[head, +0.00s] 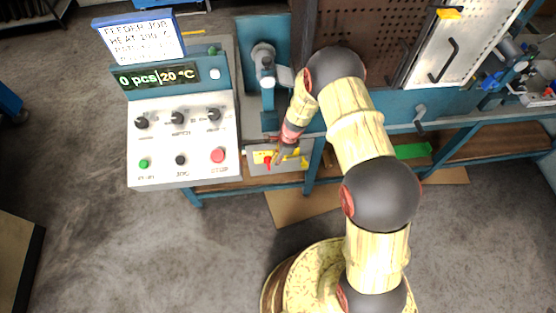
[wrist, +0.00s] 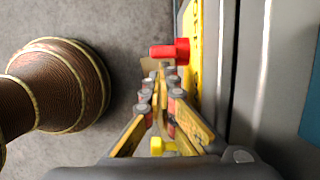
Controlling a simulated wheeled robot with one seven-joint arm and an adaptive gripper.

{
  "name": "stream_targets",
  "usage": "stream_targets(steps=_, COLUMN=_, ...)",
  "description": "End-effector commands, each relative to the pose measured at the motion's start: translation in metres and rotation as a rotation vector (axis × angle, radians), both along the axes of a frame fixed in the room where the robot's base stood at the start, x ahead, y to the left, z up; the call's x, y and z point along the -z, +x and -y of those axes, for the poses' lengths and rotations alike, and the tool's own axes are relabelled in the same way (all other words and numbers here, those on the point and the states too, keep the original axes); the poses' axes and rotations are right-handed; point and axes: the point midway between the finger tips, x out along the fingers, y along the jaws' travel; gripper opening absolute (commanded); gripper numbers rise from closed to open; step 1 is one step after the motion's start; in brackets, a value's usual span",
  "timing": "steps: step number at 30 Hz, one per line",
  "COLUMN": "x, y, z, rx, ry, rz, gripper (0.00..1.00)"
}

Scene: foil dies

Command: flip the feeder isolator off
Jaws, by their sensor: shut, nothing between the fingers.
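The feeder isolator is a red handle (head: 267,161) on a yellow plate, on a grey box below the bench edge in the head view. In the wrist view the red handle (wrist: 168,51) sticks out to the left from the yellow plate (wrist: 195,35). My gripper (head: 277,161) is right beside the handle in the head view. In the wrist view my gripper (wrist: 161,70) is shut and empty, its fingertips just below the handle. I cannot tell whether they touch it. Part of the plate is hidden behind my gripper in the head view.
A control panel (head: 180,170) with knobs and buttons stands left of the isolator; its display (head: 158,77) reads 0 pcs and 20 °C. A blue bench leg (head: 313,165) stands right of the box. Open floor (head: 110,245) lies in front.

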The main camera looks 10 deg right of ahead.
Motion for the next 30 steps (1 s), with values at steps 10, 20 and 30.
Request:
stream_targets(steps=10, x=-0.003, y=0.000, z=-0.003, rx=0.000, ry=0.000, rz=0.000, gripper=0.00)
stream_targets(steps=20, x=-0.007, y=0.000, z=-0.009, rx=-0.001, ry=0.001, rz=-0.001, gripper=0.00)
stream_targets(steps=30, x=-0.015, y=0.001, z=-0.023, rx=-0.001, ry=0.001, rz=0.001, gripper=0.00)
